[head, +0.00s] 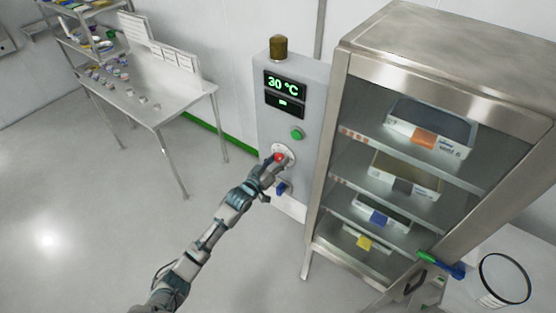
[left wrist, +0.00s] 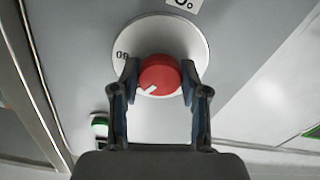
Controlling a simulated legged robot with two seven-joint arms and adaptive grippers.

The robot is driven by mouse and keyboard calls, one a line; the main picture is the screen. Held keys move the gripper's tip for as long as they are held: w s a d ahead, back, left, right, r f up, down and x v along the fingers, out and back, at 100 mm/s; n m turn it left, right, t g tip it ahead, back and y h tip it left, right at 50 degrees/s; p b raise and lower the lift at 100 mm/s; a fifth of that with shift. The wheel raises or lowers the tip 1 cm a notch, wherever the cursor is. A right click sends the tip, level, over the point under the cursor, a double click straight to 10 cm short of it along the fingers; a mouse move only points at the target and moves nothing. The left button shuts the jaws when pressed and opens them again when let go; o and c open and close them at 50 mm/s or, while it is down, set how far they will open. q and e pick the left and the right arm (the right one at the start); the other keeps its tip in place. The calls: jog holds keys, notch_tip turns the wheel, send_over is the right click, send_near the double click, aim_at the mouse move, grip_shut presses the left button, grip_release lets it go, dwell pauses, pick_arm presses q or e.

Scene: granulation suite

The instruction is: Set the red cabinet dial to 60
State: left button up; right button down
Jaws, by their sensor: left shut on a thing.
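The red dial (head: 278,157) is on the front of a grey control cabinet (head: 265,122), below a green button. In the left wrist view the red dial (left wrist: 159,76) sits on a round white scale plate (left wrist: 160,35). A white pointer mark on the dial points to the lower left. A "60" label shows at the plate's left edge. My left gripper (left wrist: 158,80) is shut on the dial, one finger on each side. In the head view my left gripper (head: 272,166) reaches the dial from below left. The cabinet display (head: 284,84) reads 30 °C. My right gripper is not in view.
A green button (head: 297,134) is above the dial, and a blue handle (head: 282,188) is below it. A glass-fronted steel cabinet (head: 340,110) with bins stands close on the right. A steel table (head: 160,115) stands at the left. The floor between is clear.

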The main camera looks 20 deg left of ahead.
pick_arm(q)
jog(key=m, duration=0.3)
jog(key=f+m+p, duration=0.1)
jog(key=m, duration=0.2)
jog(key=shift+s, duration=0.1)
jog(key=m+p, duration=0.1)
jog(key=m, duration=0.5)
dwell(0.4)
jog(key=o, duration=1.1)
jog(key=shift+a, duration=0.1)
jog(key=shift+o, duration=0.2)
jog(key=shift+r, duration=0.15)
jog(key=shift+r, duration=0.1)
